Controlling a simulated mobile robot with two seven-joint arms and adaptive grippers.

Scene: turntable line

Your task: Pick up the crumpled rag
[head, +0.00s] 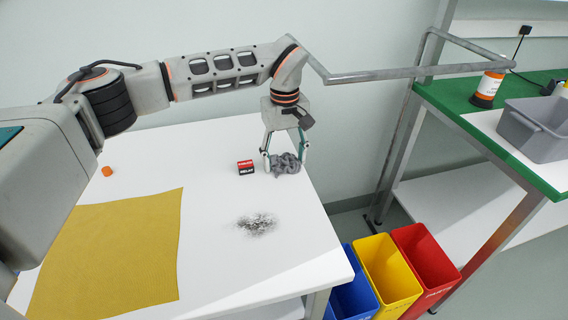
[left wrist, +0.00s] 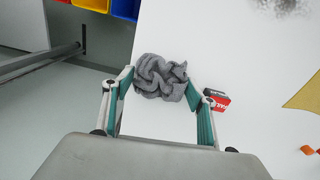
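The crumpled grey rag (head: 287,164) lies in a heap on the white table (head: 210,265), near its far right edge. It also shows in the left wrist view (left wrist: 158,77). My left gripper (head: 285,158) points down over the rag with its fingers spread. In the left wrist view, the fingertips (left wrist: 159,80) stand on either side of the rag, very close to its edges; I cannot tell whether they touch it. My right gripper is in neither view.
A small red and black box (head: 245,167) stands just left of the rag, close to one finger. A dark powdery smudge (head: 257,224), a yellow cloth (head: 110,255) and an orange piece (head: 107,171) are on the table. Blue (head: 350,298), yellow (head: 386,275) and red (head: 425,260) bins stand right.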

